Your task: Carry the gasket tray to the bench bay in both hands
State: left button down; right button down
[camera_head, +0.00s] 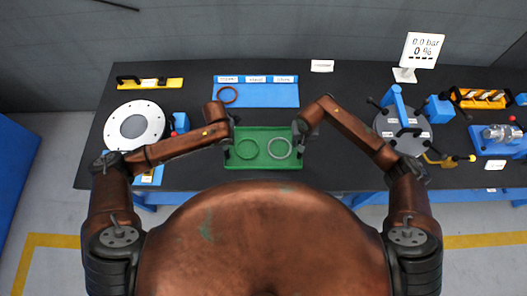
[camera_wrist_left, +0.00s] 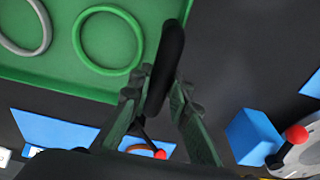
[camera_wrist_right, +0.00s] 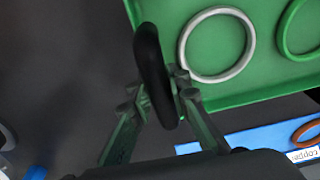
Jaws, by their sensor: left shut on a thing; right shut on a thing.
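The green gasket tray (camera_head: 263,163) lies level at the middle of the dark bench, in front of the blue mat. It holds a green ring (camera_head: 237,149) on the left and a grey ring (camera_head: 269,148) on the right. My left gripper (camera_head: 230,142) is shut on the black handle (camera_wrist_left: 166,65) at the tray's left end. My right gripper (camera_head: 298,140) is shut on the black handle (camera_wrist_right: 150,65) at its right end. I cannot tell whether the tray touches the bench. No bay is clearly marked as the bench bay.
The blue mat (camera_head: 265,97) behind the tray has three labels and a copper ring (camera_head: 218,95). A white round flange (camera_head: 135,125) stands left, a blue-handled flanged shell (camera_head: 405,125) right. A gauge display (camera_head: 422,48) stands at the back. Bench (camera_head: 330,170) right of the tray is clear.

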pick_arm(q)
jog(key=shift+f+b, duration=0.35)
jog(key=shift+f, duration=0.2)
pick_arm(e)
jog(key=shift+f, duration=0.5)
pick_arm(q)
jog(key=c, duration=2.2)
grip_release()
pick_arm(e)
jog(key=c, duration=2.2)
grip_release()
jog(key=shift+c, duration=0.2)
pick_arm(q)
jog(key=o, duration=0.4)
pick_arm(e)
jog(key=o, duration=0.4)
jog(key=shift+r, duration=0.1)
pick_arm(q)
notch_tip(320, 180, up, 12)
jog(key=s, duration=0.1)
jog(key=shift+s, duration=0.25)
pick_arm(e)
jog(key=r, duration=0.4)
jog(key=s+r, duration=0.1)
jog(key=r, duration=0.6)
jog(key=shift+s+r, duration=0.25)
jog(key=shift+r, duration=0.1)
